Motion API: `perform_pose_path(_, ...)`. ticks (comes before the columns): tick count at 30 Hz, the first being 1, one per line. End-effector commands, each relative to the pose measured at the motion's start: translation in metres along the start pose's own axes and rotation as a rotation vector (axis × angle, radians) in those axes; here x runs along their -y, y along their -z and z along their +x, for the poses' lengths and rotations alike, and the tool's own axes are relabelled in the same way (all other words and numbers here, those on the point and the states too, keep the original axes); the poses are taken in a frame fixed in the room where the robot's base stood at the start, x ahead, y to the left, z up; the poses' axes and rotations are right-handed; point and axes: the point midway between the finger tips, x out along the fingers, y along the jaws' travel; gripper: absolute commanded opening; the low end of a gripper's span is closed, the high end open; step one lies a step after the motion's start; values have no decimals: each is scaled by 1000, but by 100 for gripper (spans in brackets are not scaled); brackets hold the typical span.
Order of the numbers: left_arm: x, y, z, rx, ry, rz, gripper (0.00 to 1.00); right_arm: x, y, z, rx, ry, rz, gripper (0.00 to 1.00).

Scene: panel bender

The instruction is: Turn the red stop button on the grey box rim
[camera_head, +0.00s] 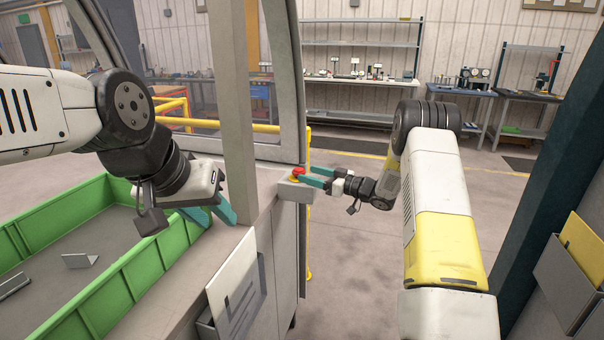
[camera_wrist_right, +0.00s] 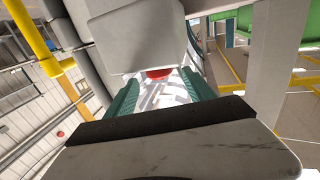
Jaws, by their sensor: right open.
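The red stop button (camera_head: 298,171) sits on a yellow base on top of the small grey box (camera_head: 293,190) at the end of the rim. My right gripper (camera_head: 308,176) is open, its teal fingers reaching in from the right close to the button. In the right wrist view the red button (camera_wrist_right: 159,73) shows between the open fingers (camera_wrist_right: 161,92), partly hidden by the grey box (camera_wrist_right: 130,35). I cannot tell whether the fingers touch it. My left gripper (camera_head: 218,220) looks open and empty, low over the rim beside the green crate.
The green crate (camera_head: 135,262) at the left holds a few small metal parts. A grey upright post (camera_head: 238,100) stands between my left gripper and the button. A paper holder (camera_head: 236,290) hangs on the near panel. Open floor lies to the right, with shelves and workbenches far behind.

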Motion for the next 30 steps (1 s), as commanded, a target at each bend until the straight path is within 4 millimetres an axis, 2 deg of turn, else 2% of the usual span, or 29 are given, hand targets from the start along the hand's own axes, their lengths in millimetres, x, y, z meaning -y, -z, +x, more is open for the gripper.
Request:
perform_pose_path(3,0,0,0,0,0,0,36,0,0,19,0,1,-1,62)
perform_pose_path(7,0,0,0,0,0,0,36,0,0,32,1,0,-1,62)
perform_pose_path(18,0,0,0,0,0,0,36,0,0,38,0,-3,0,60)
perform_pose_path(27,0,0,0,0,0,0,36,0,0,38,1,-3,0,1)
perform_pose_path(30,0,0,0,0,0,0,36,0,0,38,0,-4,0,0)
